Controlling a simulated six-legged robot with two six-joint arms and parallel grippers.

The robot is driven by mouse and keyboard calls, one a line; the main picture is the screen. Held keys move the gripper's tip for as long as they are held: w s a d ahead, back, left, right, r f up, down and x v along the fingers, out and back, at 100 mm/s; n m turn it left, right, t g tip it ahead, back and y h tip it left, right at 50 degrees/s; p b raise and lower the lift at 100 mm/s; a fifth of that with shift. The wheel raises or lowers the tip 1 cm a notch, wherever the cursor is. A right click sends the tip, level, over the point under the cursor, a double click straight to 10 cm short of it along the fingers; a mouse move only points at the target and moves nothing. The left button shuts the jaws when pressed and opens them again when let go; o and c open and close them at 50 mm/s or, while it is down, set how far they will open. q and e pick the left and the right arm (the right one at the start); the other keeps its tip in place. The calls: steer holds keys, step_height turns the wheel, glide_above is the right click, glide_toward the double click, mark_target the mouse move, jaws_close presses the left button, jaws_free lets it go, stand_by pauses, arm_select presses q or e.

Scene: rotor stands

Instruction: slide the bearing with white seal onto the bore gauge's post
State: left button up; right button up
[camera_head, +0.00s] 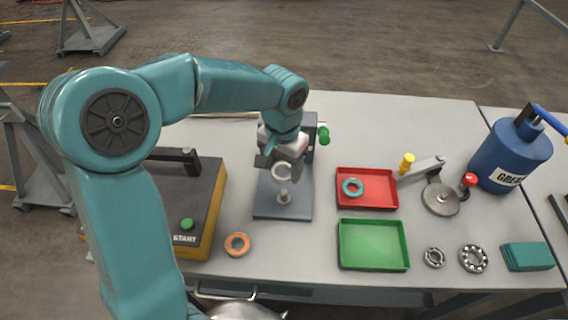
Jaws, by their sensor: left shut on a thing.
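The bearing with white seal (282,164) is a pale ring held in my left gripper (276,158), which is shut on it. The bore gauge (262,207) has a dark flat base, an upright behind and a green knob (324,135) at its back right. Its short pale post (284,193) stands on the base. The bearing is tilted and appears just above the post; I cannot tell whether it touches the post's tip. My gripper and arm hide part of the gauge's upright. My right gripper is not in view.
A red tray (382,203) holds a teal-sealed bearing (352,188). An empty green tray (373,245) is in front. An orange bearing (237,244) lies beside the START box (205,215). Two steel bearings (434,257) (473,258), a lever fixture (440,199) and a blue grease can (512,158) stand right.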

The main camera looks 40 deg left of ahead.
mark_target(283, 192)
arm_select(q)
steer(key=shift+d+f+b, duration=0.2)
steer(key=shift+f+b, duration=0.45)
steer(key=shift+f, duration=0.2)
steer(key=shift+s+a+f+b, duration=0.1)
steer(key=shift+a+f+b, duration=0.05)
steer(key=shift+f+b, duration=1.05)
steer(key=shift+f, duration=0.55)
steer(key=shift+f+b, duration=0.1)
steer(key=shift+b, duration=0.25)
steer(key=shift+f, duration=0.35)
steer(key=shift+f+b, duration=0.25)
steer(key=shift+b, duration=0.2)
